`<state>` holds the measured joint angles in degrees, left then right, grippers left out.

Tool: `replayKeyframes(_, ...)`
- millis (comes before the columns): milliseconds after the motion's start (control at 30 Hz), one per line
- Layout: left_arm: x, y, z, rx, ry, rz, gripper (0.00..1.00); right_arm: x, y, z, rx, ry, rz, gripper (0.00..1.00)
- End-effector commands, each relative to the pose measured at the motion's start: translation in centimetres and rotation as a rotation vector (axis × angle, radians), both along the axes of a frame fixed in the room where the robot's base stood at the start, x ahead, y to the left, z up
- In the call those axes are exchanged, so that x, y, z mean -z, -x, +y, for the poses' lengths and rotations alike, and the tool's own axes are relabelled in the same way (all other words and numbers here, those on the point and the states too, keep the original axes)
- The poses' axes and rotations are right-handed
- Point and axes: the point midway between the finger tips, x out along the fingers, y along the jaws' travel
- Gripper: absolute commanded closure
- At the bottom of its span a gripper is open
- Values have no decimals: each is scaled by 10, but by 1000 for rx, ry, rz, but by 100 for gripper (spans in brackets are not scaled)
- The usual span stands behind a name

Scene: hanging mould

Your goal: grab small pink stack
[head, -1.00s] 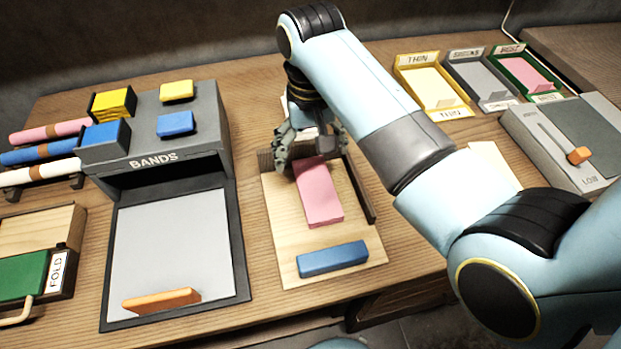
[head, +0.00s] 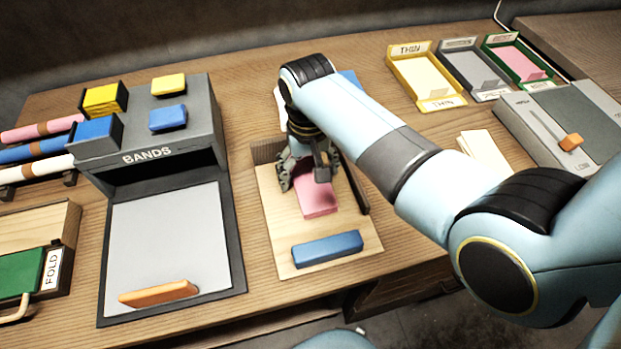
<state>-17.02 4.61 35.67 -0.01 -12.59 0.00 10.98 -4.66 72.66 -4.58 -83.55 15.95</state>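The small pink stack (head: 319,203) lies on a pale wooden board in the middle of the bench. Its near end shows, while its far part is hidden under my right gripper. My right gripper (head: 307,182) points down over the far part of the stack. Its fingers are apart, one at the left side of the stack and one over or beside its right side. I cannot see whether they touch it. My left gripper is not in view.
A blue block (head: 327,248) lies at the near end of the board (head: 281,232). The dark BANDS box (head: 150,156) stands to the left, with an orange block (head: 158,293) before it. Labelled trays (head: 425,75) and a slider box (head: 560,125) stand right.

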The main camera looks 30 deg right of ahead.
Motion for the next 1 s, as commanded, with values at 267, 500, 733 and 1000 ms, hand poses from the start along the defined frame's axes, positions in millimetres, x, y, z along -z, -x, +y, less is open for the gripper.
replayKeyframes(267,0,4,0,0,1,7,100,0,0,0,0,0,0,56)
replayKeyframes(500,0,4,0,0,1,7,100,0,0,0,0,0,0,76)
replayKeyframes(733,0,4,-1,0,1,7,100,-6,0,0,0,0,-1,76)
replayKeyframes(1000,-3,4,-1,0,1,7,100,-44,5,-1,0,1,-1,76)
